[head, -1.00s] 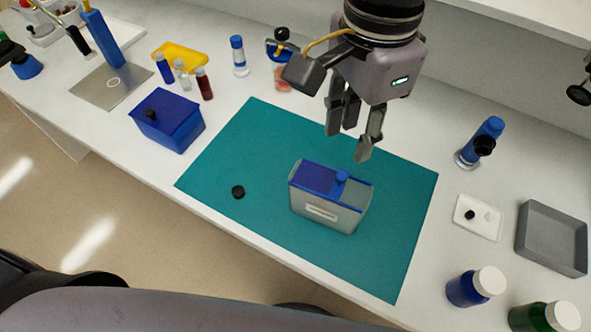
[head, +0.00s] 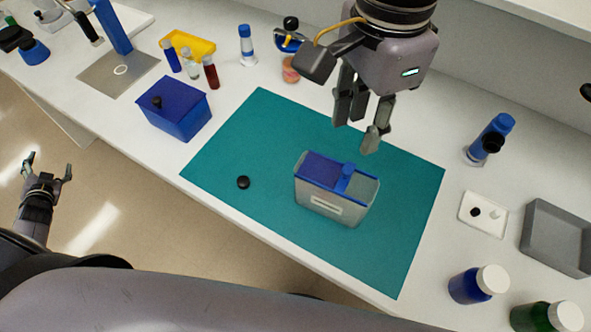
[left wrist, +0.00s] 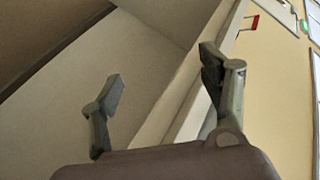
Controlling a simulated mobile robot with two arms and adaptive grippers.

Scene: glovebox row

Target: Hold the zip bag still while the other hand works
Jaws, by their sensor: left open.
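A translucent grey bag-like container (head: 330,206) with a blue top edge, a blue panel and a blue knob (head: 347,173) stands upright on the teal mat (head: 235,135); I take it as the zip bag. My right gripper (head: 358,133) hangs just above and behind it, fingers spread, apart from it and empty. My left gripper (head: 40,168) is at the far left of the head view, over the floor and off the bench, open and empty. Its spread fingers show in the left wrist view (left wrist: 165,90), with no bag there.
A black cap (head: 243,182) lies on the mat left of the bag. A blue box (head: 178,118) and small vials (head: 210,73) stand to the left. A white tray (head: 483,228), grey tray (head: 531,250) and bottles (head: 466,287) are at right. The mat's front is clear.

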